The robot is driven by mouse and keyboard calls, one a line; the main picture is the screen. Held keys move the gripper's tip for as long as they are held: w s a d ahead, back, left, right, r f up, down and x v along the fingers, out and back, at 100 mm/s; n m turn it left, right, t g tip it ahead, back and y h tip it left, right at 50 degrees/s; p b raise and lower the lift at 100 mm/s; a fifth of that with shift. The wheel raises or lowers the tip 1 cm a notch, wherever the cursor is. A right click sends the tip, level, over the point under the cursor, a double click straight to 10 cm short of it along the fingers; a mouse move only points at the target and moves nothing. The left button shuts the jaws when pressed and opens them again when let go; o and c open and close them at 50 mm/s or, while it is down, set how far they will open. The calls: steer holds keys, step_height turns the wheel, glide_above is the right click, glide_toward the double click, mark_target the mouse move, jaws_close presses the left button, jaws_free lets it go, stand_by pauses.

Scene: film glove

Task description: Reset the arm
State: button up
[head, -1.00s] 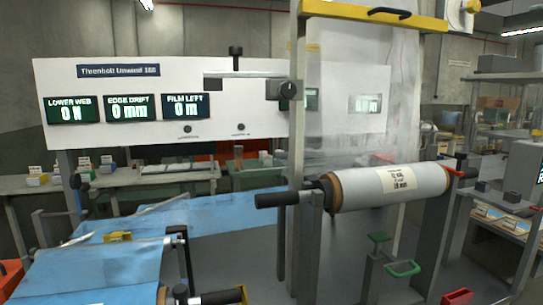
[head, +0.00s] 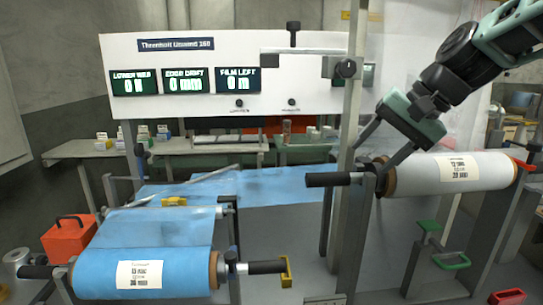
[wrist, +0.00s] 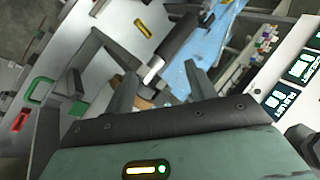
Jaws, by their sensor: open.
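My gripper (head: 368,156) reaches in from the upper right in the head view, its fingers pointing down and left near the black handle (head: 334,179) of the white film roll (head: 440,176). The fingers are apart. In the wrist view, my gripper (wrist: 160,78) shows its two fingers spread, with a dark handle (wrist: 182,38) beyond the gap and nothing held. I cannot tell whether a finger touches the roll's end or its shaft.
A grey post (head: 348,130) stands close left of my gripper. A blue film roll (head: 190,273) sits at the lower left, beside a red box (head: 68,240). A white panel (head: 210,60) with displays stands behind. Green handles (head: 450,261) are at the lower right.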

steer(key=s+a+f+n+g+h, duration=0.1)
steer(key=s+a+f+n+g, duration=0.15)
steer(key=s+a+f, duration=0.35)
steer(key=s+a+f+n+g+h, duration=0.1)
steer(key=s+a+f+n, duration=0.2)
steer(key=s, duration=0.6)
steer(key=s+d+f+n+h, duration=0.1)
steer(key=s+f+n, duration=0.2)
steer(key=s, duration=0.3)
steer(key=s+d+f+n+h+p, duration=0.1)
steer(key=s+f+n+h, duration=0.1)
steer(key=s, duration=0.4)
step_height(320, 180, down, 2)
steer(key=shift+s+d+f+n, duration=0.1)
steer(key=shift+s+d+n, duration=0.2)
steer(key=shift+n, duration=0.55)
